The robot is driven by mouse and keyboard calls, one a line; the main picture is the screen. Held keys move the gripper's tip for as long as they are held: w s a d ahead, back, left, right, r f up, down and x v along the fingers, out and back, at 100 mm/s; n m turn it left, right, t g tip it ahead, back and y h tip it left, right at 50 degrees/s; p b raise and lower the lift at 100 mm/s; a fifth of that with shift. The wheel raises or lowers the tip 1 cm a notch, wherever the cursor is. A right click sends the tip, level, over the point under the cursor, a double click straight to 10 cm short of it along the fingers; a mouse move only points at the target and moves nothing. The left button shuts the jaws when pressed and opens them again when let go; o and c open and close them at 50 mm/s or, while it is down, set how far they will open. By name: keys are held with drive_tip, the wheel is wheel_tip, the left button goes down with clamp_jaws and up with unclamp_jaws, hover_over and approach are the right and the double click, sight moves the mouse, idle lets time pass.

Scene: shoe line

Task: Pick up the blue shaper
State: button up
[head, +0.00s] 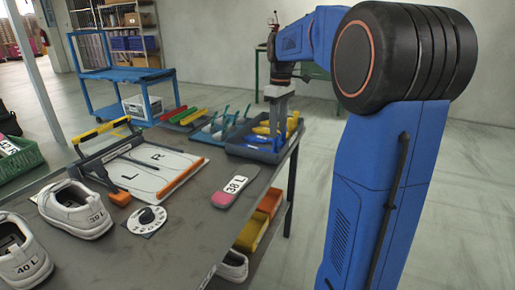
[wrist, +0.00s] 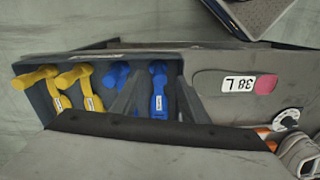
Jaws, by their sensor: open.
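Two blue shapers lie in a grey tray (wrist: 40,63) in the wrist view. The right blue shaper (wrist: 158,88) shows its head and a white label on its handle; the left one (wrist: 114,76) is partly hidden by a finger. My gripper (wrist: 158,98) is open and empty, its two grey fingers on either side of the right blue shaper's handle. I cannot tell how high the fingertips are above it. In the head view my gripper (head: 280,116) points down over the tray (head: 250,151) at the table's far right corner, hiding part of the shapers.
Two yellow shapers (wrist: 70,85) lie left of the blue ones. A pink and grey insole (head: 233,187) marked 38 L lies near the tray. A marked board (head: 150,170), a dial (head: 148,219) and white shoes (head: 75,208) stand left. A blue cart (head: 122,78) is behind.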

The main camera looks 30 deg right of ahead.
drive_tip(key=f, duration=0.3)
drive_tip(key=shift+w+a+f, duration=0.25)
drive_tip(key=shift+w+f, duration=0.05)
drive_tip(key=shift+f, duration=0.85)
clamp_jaws()
